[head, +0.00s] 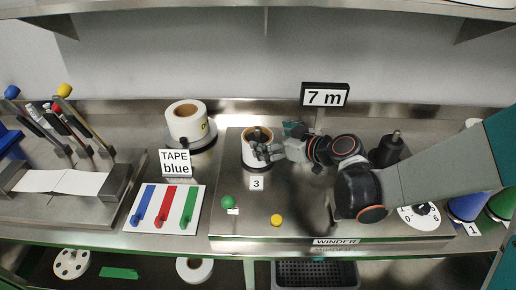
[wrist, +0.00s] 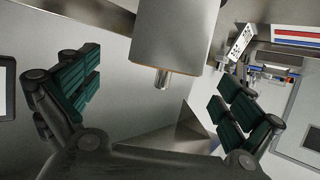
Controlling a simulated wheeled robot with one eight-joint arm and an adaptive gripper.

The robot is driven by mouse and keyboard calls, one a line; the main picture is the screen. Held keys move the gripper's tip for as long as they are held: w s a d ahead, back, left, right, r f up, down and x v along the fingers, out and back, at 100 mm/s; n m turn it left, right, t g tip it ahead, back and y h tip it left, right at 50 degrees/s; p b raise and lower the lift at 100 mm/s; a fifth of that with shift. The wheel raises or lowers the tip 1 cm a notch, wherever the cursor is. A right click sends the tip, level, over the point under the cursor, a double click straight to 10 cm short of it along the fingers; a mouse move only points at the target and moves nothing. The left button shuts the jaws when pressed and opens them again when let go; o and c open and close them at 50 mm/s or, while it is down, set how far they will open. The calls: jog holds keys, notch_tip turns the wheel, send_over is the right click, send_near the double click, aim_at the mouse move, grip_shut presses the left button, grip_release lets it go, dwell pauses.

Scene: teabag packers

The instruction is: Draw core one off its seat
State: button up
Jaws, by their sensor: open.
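A white core (head: 256,155) with a brown top opening stands on the steel winder deck, behind a card marked 3. No mark on it shows whether it is core one. My gripper (head: 263,152) is at its right side, the fingertips very close to it or touching. In the wrist view, a pale cylinder (wrist: 178,35) with a thin brown rim, likely this core, reaches down between my two dark green-padded fingers (wrist: 160,95). A short metal pin (wrist: 162,78) sticks out past its rim. The fingers are apart, with gaps on both sides.
A white tape roll (head: 186,124) stands at the back left. A black post (head: 389,149) and a dial (head: 419,217) are to the right. A green ball (head: 228,202) and a yellow ball (head: 276,220) are at the deck's front. A 7 m sign (head: 325,96) stands behind.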

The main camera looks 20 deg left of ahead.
aim_at(260, 137)
jog(key=shift+s+a+b+x, duration=0.15)
jog(key=shift+b+x, duration=0.35)
jog(key=shift+x, duration=0.9)
jog(key=shift+s+a+b+x, duration=0.15)
jog(key=shift+b+x, duration=0.3)
jog(key=shift+x, duration=0.9)
jog(key=shift+s+d, duration=0.1)
jog(key=shift+c, duration=0.2)
jog(key=c, duration=1.2)
